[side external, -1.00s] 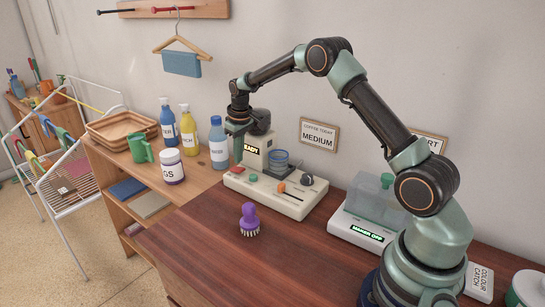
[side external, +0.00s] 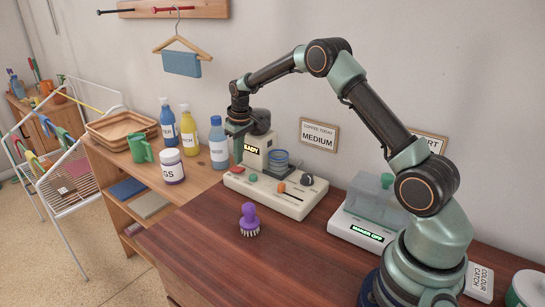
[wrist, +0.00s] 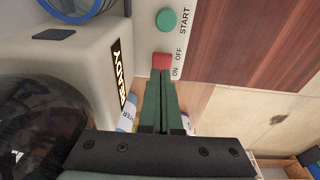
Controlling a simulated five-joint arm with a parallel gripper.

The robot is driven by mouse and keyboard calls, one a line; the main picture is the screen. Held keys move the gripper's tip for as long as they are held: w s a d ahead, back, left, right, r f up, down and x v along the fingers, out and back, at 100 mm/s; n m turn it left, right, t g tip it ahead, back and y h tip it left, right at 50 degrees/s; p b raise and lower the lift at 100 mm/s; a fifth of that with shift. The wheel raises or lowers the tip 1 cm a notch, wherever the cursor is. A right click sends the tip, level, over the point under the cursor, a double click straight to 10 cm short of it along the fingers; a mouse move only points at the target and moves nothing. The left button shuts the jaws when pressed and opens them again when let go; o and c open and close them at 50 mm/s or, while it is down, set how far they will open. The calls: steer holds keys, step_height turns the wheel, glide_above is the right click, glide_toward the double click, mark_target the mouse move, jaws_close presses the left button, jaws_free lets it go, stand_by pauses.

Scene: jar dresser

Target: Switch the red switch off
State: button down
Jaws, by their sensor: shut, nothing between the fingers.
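In the side view my gripper (side external: 238,160) points down at the left end of the coffee machine (side external: 278,197). The machine's display (wrist: 122,71) is lit and seems to read READY. The switch's tilt is unclear.
A purple brush (side external: 249,220) stands on the dark table in front of the machine. Bottles (side external: 218,142) and a white jar (side external: 172,165) stand to the left on the wooden shelf. A device with a clear cover (side external: 361,233) is at right. The table's front is clear.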

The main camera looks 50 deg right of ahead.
steer(key=shift+f, duration=1.1)
stand_by(0.5)
steer(key=shift+r, duration=3.55)
step_height(320, 180, up, 7)
steer(key=t, duration=0.1)
glide_above(239, 169)
steer(key=s+a, duration=0.3)
steer(key=s+a+r+t, duration=0.1)
steer(key=s+a+r, duration=0.45)
steer(key=s, duration=0.25)
steer(key=s+a+t, duration=0.1)
steer(key=s+a, duration=0.1)
steer(key=s, duration=0.5)
steer(key=s+a+t, duration=0.1)
steer(key=s+a, duration=0.2)
steer(key=s, duration=0.5)
steer(key=shift+a+f, duration=0.15)
steer(key=shift+f, duration=0.25)
